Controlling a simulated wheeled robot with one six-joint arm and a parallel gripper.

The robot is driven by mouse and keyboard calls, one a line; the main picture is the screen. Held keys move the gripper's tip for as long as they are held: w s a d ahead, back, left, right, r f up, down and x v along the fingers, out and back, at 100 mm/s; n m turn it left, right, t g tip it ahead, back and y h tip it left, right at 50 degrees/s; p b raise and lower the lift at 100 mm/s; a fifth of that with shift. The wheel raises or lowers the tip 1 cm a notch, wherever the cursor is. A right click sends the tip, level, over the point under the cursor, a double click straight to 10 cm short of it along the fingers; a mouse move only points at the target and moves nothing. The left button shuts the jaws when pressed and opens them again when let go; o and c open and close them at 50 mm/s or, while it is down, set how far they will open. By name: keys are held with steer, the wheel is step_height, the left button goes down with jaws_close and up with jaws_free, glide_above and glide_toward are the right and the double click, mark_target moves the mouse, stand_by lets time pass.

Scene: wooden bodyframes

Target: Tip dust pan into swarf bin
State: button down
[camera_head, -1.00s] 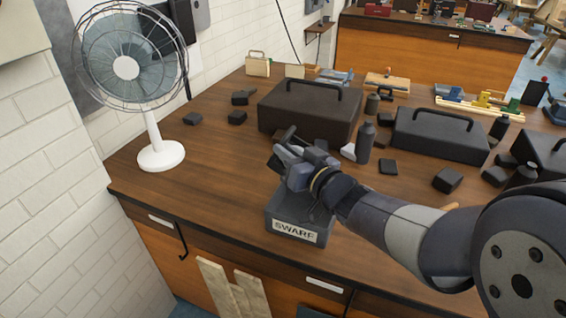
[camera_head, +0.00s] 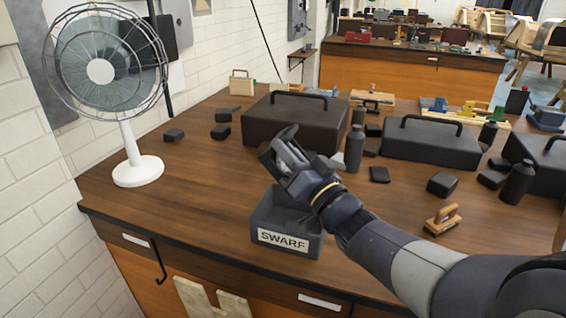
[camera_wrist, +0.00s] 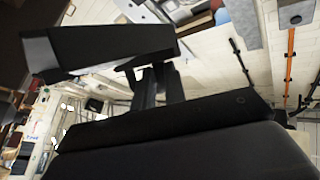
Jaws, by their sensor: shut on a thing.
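The swarf bin (camera_head: 268,238) is a dark grey open box with a white SWARF label, near the bench's front edge in the head view. My gripper (camera_head: 291,160) is above the bin's back part, turned on its side and apart from it. It is shut on the dust pan, a dark piece that shows tilted at my jaws in the head view. In the wrist view the dark pan (camera_wrist: 110,48) stretches across the upper left, beyond the jaws. The pan's inside and anything in it cannot be made out. My wrist hides the bin's right back corner.
A white fan (camera_head: 138,172) stands at the left. A black toolbox (camera_head: 300,122) is behind my gripper, with another (camera_head: 430,145) to its right. A dark bottle (camera_head: 354,150) stands close to my gripper's right. A wooden-handled brush (camera_head: 441,220) lies right of my arm. Bench left of the bin is clear.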

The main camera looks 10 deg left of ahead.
steer(key=shift+s+d+f+m+t+y+b, duration=0.15)
steer(key=shift+d+m+t+b, duration=0.25)
steer(key=shift+b, duration=0.65)
steer(key=shift+d+f+m+t+y+b, duration=0.2)
steer(key=shift+m+t+b, duration=0.25)
steer(key=shift+b, duration=0.55)
steer(key=shift+d+m+t+b, duration=0.35)
steer(key=shift+t+b, duration=0.1)
steer(key=shift+b, duration=0.45)
steer(key=shift+d+r, duration=0.1)
steer(key=shift+r, duration=0.1)
steer(key=shift+r, duration=0.1)
